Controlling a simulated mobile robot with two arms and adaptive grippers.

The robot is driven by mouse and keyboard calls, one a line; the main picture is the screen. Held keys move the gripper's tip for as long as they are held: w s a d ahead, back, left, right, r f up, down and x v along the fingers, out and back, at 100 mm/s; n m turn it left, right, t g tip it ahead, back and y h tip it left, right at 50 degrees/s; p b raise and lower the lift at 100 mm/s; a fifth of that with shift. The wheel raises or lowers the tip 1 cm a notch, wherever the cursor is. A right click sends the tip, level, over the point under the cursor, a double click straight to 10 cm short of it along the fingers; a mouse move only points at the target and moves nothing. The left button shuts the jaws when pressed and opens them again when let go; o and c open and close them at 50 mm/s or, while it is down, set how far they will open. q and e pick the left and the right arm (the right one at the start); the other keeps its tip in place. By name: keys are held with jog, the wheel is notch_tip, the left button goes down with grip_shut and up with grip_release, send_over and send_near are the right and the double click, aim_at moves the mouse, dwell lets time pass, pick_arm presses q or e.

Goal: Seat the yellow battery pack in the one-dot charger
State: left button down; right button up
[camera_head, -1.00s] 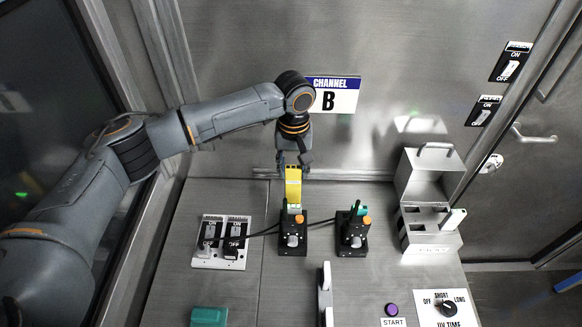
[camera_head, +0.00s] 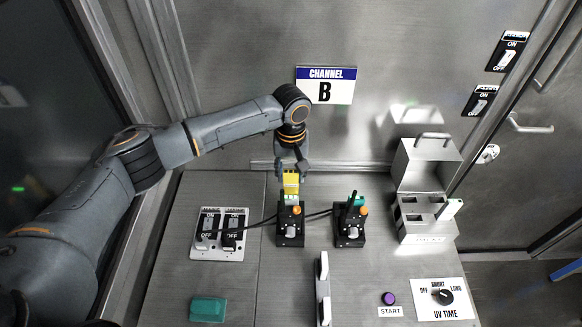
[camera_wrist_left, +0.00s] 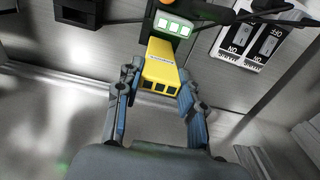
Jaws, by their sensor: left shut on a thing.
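The yellow battery pack (camera_head: 291,184) is upright between the fingers of my left gripper (camera_head: 292,170), which is shut on it. It stands at the back of the left black charger (camera_head: 290,231), which has an orange button. In the left wrist view the pack (camera_wrist_left: 161,70) lies between the fingertips (camera_wrist_left: 160,88), its far end against or just short of the charger's lit green-white panel (camera_wrist_left: 174,27). I cannot tell whether it is fully seated. A second charger (camera_head: 350,233) stands to the right with a teal piece in it. Dot marks are not readable. My right gripper is not in view.
A switch plate (camera_head: 220,250) with cables is left of the chargers. A teal block (camera_head: 208,311) lies at the front left. An upright grey handle (camera_head: 322,290) stands in front, and an open metal box (camera_head: 425,222) is at the right.

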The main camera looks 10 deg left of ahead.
pick_arm(q)
jog(key=shift+f, duration=0.35)
dwell(0.6)
jog(key=shift+p, duration=0.45)
dwell(0.5)
jog(key=shift+p, duration=0.6)
dwell(0.4)
jog(key=shift+p, duration=0.5)
